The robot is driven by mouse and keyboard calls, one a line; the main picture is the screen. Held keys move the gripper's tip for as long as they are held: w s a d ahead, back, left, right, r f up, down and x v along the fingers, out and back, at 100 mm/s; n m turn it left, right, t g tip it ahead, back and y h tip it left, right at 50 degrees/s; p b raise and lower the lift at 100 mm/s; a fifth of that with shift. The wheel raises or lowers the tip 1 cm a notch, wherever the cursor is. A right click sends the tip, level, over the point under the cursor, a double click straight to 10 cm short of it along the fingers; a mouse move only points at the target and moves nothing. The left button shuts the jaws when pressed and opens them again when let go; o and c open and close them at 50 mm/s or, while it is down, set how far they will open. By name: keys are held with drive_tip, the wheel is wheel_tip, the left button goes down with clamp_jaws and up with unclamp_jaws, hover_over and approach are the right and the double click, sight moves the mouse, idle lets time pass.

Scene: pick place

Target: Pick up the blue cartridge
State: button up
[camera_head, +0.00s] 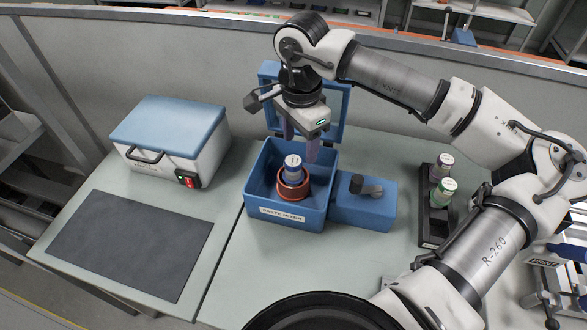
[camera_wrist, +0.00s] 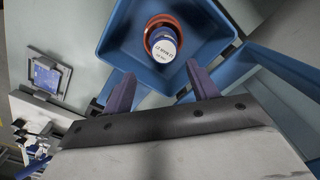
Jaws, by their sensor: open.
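The blue cartridge (camera_head: 293,170) has a white printed lid and stands upright in a red-brown ring holder (camera_head: 293,187) inside the open blue paste mixer (camera_head: 262,208). In the wrist view the cartridge (camera_wrist: 163,48) shows its white lid, with the holder around it. My gripper (camera_head: 300,150) is open and empty, with its purple fingers above the mixer box, near the cartridge's top. In the wrist view the two fingers (camera_wrist: 163,88) are spread apart, and the cartridge lies beyond their tips, not between them.
The mixer's raised lid (camera_head: 334,105) stands behind my gripper. A blue housing with a black knob (camera_head: 366,190) adjoins the box. A black rack (camera_head: 430,225) holds a purple and a green cartridge at right. A blue-lidded white machine (camera_head: 170,135) and dark mat (camera_head: 130,243) lie left.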

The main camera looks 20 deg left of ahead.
sight(293, 160)
drive_tip(key=shift+f, duration=0.75)
drive_tip(key=f+p, duration=0.1)
drive_tip(key=f, duration=0.1)
drive_tip(key=a+f+p, duration=0.1)
drive_tip(key=f+p, duration=0.1)
drive_tip(key=shift+s+a+f, duration=0.15)
drive_tip(key=shift+a+f, duration=0.05)
drive_tip(key=shift+f, duration=0.5)
clamp_jaws()
drive_tip(key=shift+r, duration=0.1)
